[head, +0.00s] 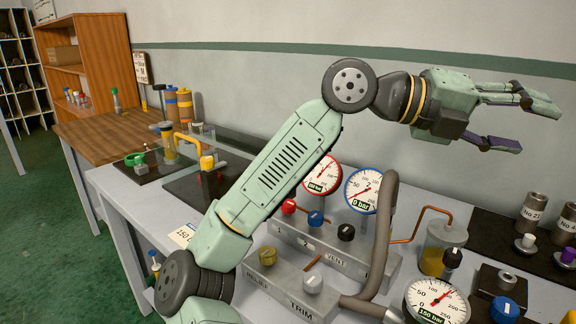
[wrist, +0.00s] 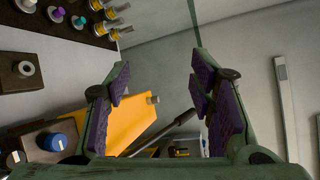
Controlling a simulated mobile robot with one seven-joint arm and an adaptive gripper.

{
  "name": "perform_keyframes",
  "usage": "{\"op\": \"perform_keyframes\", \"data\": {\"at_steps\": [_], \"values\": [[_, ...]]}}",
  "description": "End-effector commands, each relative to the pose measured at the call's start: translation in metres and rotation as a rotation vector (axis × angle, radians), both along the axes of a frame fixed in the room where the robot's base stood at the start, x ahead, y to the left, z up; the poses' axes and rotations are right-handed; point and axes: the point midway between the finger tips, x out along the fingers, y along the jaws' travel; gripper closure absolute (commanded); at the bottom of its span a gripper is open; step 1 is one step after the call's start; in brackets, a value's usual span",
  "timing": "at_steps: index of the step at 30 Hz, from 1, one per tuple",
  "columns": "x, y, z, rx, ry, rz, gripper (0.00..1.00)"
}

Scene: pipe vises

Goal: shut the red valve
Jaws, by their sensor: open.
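The red valve (head: 289,207) is a small red knob on top of the grey manifold block (head: 372,262), at its left end. In the head view it shows just right of my forearm, beside a blue knob (head: 315,218) and a black knob (head: 346,232). I cannot tell the red knob's turn position. A red-rimmed gauge (head: 322,174) stands behind it. My gripper (head: 530,124) is open and empty, held high at the upper right, well away from the red valve. In the wrist view its purple-padded fingers (wrist: 163,98) are spread apart, and I do not see the red valve there.
A blue-rimmed gauge (head: 364,190) reads 0 bar; a large front gauge (head: 437,302) reads 150 bar. A thick grey pipe (head: 387,235) arches over the block's right part. A front block carries a brass knob (head: 267,256) and a pale knob (head: 313,284). Cylinders (head: 533,208) stand at right.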

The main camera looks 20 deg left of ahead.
Motion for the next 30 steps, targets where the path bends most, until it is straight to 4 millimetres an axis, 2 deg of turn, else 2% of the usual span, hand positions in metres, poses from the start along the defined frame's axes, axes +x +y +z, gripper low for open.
{"op": "perform_keyframes", "data": {"at_steps": [1, 2, 3, 5, 6, 8, 9, 12, 15, 18, 20, 23, 30], "values": [[0.034, 0.003, -0.037, 0.177, 0.102, 0.094, 0.51], [0.053, 0.011, -0.062, 0.281, 0.169, 0.160, 0.51], [0.076, 0.030, -0.093, 0.416, 0.259, 0.260, 0.51], [0.105, 0.072, -0.133, 0.606, 0.391, 0.435, 0.51], [0.118, 0.107, -0.153, 0.718, 0.474, 0.562, 0.51], [0.129, 0.163, -0.172, 0.863, 0.584, 0.759, 0.51], [0.132, 0.198, -0.177, 0.940, 0.646, 0.883, 0.51], [0.126, 0.268, -0.176, 1.069, 0.759, 1.142, 0.51], [0.117, 0.309, -0.169, 1.133, 0.821, 1.308, 0.51], [0.112, 0.327, -0.167, 1.157, 0.846, 1.380, 0.51], [0.112, 0.331, -0.170, 1.161, 0.852, 1.390, 0.51], [0.113, 0.335, -0.182, 1.162, 0.854, 1.386, 0.51], [0.120, 0.350, -0.223, 1.160, 0.854, 1.380, 0.51]]}}
